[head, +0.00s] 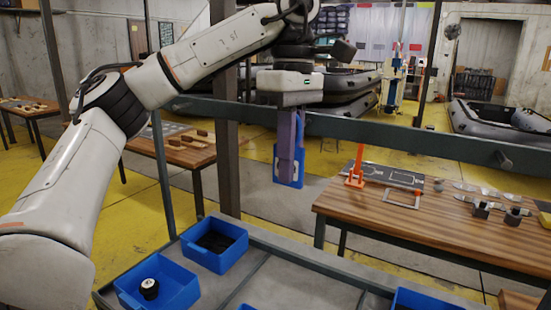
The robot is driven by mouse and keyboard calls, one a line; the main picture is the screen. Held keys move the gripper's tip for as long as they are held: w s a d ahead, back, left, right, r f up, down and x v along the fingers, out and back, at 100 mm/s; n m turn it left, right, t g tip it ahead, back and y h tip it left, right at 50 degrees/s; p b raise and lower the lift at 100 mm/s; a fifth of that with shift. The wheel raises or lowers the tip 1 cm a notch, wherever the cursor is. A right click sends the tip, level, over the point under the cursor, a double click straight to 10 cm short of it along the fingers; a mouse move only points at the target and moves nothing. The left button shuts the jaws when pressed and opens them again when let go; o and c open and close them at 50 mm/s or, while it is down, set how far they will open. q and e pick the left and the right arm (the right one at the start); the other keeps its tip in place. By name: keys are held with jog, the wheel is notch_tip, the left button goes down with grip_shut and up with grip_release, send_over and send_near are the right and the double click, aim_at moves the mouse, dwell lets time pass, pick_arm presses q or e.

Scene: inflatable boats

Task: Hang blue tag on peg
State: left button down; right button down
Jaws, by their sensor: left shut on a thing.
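My left arm reaches in from the left, and its gripper (287,150) points down in front of the horizontal grey-green bar (400,136). Its purple-grey fingers are shut on the blue tag (290,182), which hangs upright below the bar. The fingers cover the tag's middle, and its top is hard to make out. A short dark peg (504,160) sticks out of the bar at the right, well apart from the tag. My right gripper is not in view.
Blue bins (233,262) stand on a grey tray-like surface in front, one holding a round black-and-white part (149,288). A wooden table (440,230) at the right carries an orange stand (356,172) and metal parts. Dark inflatable boats (490,118) lie behind.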

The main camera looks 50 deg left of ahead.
pick_arm(q)
jog(key=w, duration=0.1)
jog(key=w+a, duration=0.1)
jog(key=t, duration=0.1)
jog(key=shift+w+a+n+y, duration=0.25)
jog(key=shift+w+n+y, duration=0.05)
jog(key=shift+w, duration=0.1)
jog(key=c, duration=1.9)
grip_release()
jog(key=shift+f, duration=0.1)
jog(key=shift+o, duration=0.4)
notch_tip(320, 180, up, 7)
jog(key=s+d, duration=0.1)
jog(key=shift+w+r, duration=0.1)
jog(key=shift+r, duration=0.15)
jog(key=shift+c, duration=0.2)
jog(key=shift+o, duration=0.3)
jog(key=r, duration=0.1)
jog(key=s+r, duration=0.1)
jog(key=shift+r+g, duration=0.3)
jog(key=shift+s+r, duration=0.2)
jog(key=shift+r, duration=0.1)
jog(key=shift+f, duration=0.1)
